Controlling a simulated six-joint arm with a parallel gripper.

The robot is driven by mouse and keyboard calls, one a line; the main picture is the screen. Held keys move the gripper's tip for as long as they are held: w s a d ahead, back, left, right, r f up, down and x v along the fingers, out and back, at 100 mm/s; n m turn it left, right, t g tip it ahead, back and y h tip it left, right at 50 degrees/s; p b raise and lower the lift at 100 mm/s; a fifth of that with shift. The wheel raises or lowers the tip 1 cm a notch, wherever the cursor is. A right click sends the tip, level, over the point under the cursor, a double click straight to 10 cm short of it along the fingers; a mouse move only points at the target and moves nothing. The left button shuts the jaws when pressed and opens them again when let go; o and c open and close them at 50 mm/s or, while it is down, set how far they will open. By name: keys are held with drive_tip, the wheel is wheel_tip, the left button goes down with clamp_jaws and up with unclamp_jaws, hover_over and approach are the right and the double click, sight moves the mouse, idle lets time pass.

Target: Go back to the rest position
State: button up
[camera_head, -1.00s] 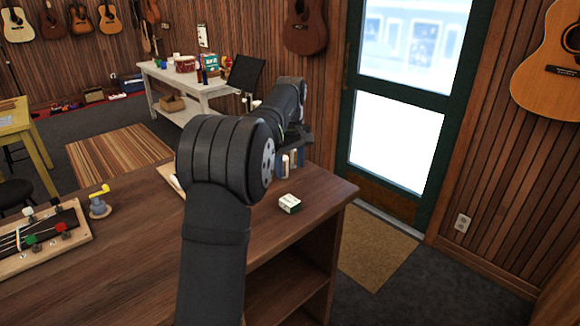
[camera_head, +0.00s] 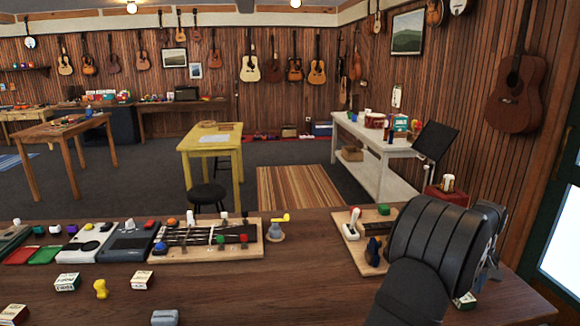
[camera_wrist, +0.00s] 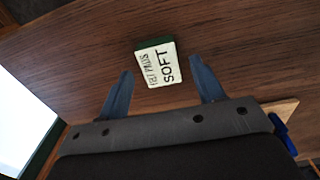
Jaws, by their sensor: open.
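My gripper (camera_wrist: 160,68) is open, with its two blue-grey fingers spread apart in the wrist view. Nothing is held between them. A small white and green box (camera_wrist: 158,64) with the word SOFT lies on the brown wooden counter (camera_wrist: 235,40), seen just past and between the fingertips. I cannot tell the height of the fingers above it. In the head view, my dark arm stands at the lower right and hides most of the gripper. A corner of the same box (camera_head: 466,301) shows beside the arm.
A wooden board with a red-topped lever (camera_head: 353,222) lies just left of my arm. The counter's middle front (camera_head: 270,295) is clear.

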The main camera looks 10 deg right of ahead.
drive_tip(key=shift+r, duration=0.75)
